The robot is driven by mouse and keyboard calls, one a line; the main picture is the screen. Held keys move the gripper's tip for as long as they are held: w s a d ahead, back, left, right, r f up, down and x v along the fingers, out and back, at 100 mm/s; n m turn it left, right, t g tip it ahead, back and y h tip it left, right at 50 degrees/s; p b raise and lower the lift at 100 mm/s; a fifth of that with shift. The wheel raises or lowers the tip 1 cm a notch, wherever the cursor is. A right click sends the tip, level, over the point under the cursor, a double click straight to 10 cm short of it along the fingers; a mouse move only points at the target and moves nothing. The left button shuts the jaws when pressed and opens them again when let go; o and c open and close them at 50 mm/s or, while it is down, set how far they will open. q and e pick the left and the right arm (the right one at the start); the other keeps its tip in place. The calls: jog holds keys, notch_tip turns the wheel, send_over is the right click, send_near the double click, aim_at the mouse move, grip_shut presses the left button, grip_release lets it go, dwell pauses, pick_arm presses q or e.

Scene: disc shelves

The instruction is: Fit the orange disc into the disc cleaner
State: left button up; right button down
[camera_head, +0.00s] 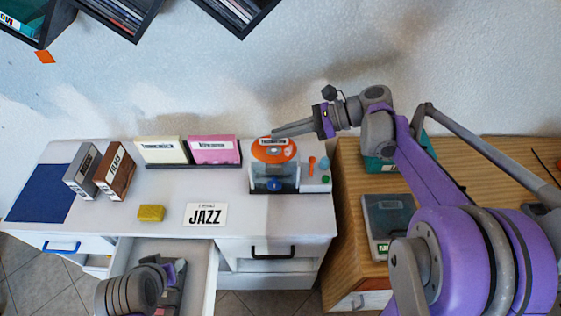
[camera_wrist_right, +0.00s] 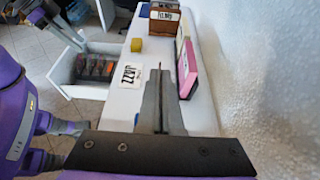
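The orange disc (camera_head: 285,151) stands upright in the disc cleaner (camera_head: 287,184), a grey and clear unit with a blue round part in front, at the right end of the white desk. My right gripper (camera_head: 275,132) is level with the disc's top edge, fingers pointing left. In the right wrist view its fingers (camera_wrist_right: 161,90) lie together, and no orange shows between them. The disc is hidden in that view. I cannot tell whether the fingertips touch the disc. My left gripper (camera_head: 176,272) is low over the open drawer, its fingers unclear.
The open drawer (camera_head: 208,283) holds several dark items in the wrist view. A JAZZ card (camera_head: 206,214), a yellow block (camera_head: 151,213), a pink sleeve (camera_head: 214,149) and a cream sleeve (camera_head: 160,150) are on the desk. The wall is close behind. A wooden cabinet (camera_head: 350,180) stands right.

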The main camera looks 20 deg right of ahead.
aim_at(282, 159)
jog(key=f, duration=0.6)
jog(key=shift+w, duration=0.2)
jog(key=shift+f+b, duration=0.3)
jog(key=shift+f, duration=2.2)
jog(key=shift+f, duration=0.15)
jog(key=c, duration=1.1)
grip_release()
